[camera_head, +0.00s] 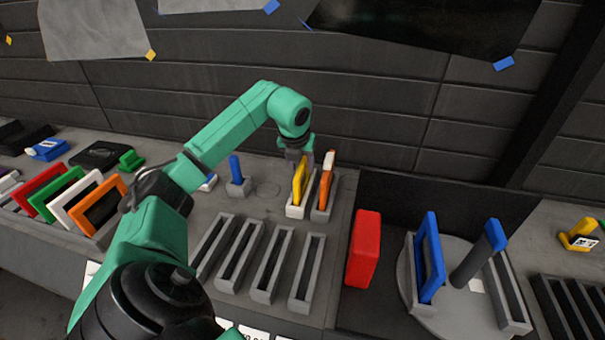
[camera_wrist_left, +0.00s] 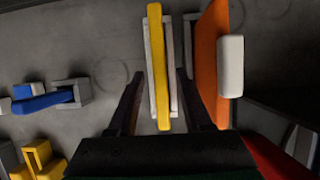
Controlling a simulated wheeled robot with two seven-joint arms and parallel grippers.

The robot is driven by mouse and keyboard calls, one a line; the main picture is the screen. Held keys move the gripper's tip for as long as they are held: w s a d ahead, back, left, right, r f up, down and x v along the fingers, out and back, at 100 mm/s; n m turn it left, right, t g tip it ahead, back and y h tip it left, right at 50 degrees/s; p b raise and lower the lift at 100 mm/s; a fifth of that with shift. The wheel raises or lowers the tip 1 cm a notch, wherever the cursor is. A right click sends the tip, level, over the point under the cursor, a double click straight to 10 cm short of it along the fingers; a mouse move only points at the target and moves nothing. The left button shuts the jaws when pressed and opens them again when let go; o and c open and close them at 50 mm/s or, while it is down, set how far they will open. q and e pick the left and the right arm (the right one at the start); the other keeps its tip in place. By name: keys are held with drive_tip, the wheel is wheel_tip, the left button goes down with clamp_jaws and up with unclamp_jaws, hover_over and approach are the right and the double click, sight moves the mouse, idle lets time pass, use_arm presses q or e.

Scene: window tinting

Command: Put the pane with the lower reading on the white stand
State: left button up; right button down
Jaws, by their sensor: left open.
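A yellow pane (camera_head: 299,183) stands upright in a whitish slotted stand (camera_head: 297,211). It shows edge-on in the left wrist view (camera_wrist_left: 157,60). An orange pane (camera_head: 325,190) stands upright in the stand just to its right, with a white block (camera_wrist_left: 230,66) at its upper edge. My left gripper (camera_head: 298,157) is open over the yellow pane, its two fingers on either side of it. I cannot tell whether they touch it. No reading is legible on either pane. My right gripper is not in view.
Empty grey slotted racks (camera_head: 270,266) are in front. A red block (camera_head: 363,248) and a round grey platform (camera_head: 407,285) with a blue frame (camera_head: 430,258) stand right. Several coloured panes (camera_head: 70,198) are at left. A blue-handled tool (camera_head: 235,170) stands behind the racks.

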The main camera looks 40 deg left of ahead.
use_arm(q)
drive_tip(key=v, duration=0.8)
drive_tip(key=shift+s, duration=0.1)
